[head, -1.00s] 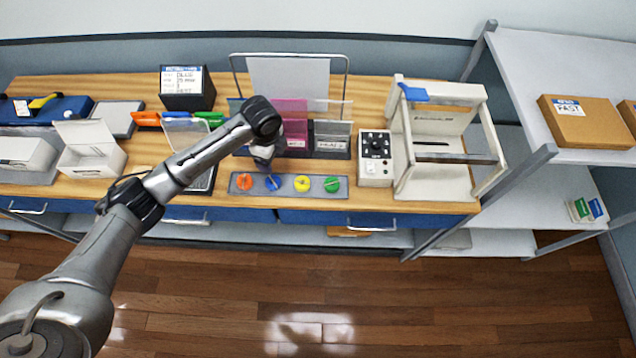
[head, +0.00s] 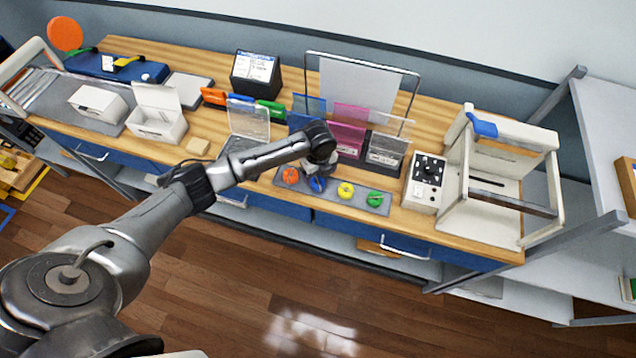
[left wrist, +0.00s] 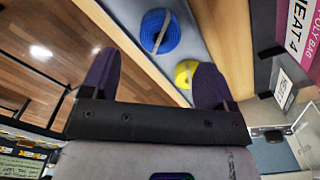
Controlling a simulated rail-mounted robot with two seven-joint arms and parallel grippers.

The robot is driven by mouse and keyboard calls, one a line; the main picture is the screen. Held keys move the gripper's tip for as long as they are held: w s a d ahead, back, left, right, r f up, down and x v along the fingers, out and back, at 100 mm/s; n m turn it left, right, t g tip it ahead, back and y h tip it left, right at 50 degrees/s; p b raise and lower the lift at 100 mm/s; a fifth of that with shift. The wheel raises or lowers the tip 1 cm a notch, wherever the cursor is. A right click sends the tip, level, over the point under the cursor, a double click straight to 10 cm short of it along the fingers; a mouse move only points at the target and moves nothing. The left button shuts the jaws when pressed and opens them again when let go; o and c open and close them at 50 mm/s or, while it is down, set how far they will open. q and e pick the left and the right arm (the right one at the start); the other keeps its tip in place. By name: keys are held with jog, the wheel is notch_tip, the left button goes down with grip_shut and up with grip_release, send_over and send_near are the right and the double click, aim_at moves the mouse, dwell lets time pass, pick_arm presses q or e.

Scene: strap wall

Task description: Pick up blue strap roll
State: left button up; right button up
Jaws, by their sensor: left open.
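The blue strap roll (head: 317,184) lies on a grey strip tray (head: 405,209) near the front edge of the wooden bench. An orange roll (head: 290,175) is to its left; a yellow roll (head: 345,190) and a green roll (head: 374,199) are to its right. My left gripper (head: 318,170) is just above and behind the blue roll, partly hidden by its own wrist. In the left wrist view my left gripper (left wrist: 155,78) is open and empty. The blue roll (left wrist: 170,42) shows beyond the fingertips, apart from them, with the yellow roll (left wrist: 186,72) beside it. My right gripper is out of view.
Pink and grey bag holders (head: 384,155) stand close behind the tray. A control box (head: 424,190) and a white frame machine (head: 500,185) stand to the right. A white open box (head: 157,125) is on the left. Wooden floor is clear in front.

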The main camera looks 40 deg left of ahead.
aim_at(318, 182)
pick_arm(q)
jog(key=shift+f, duration=2.85)
jog(key=shift+a, duration=0.1)
jog(key=c, duration=1)
jog(key=shift+r, duration=0.15)
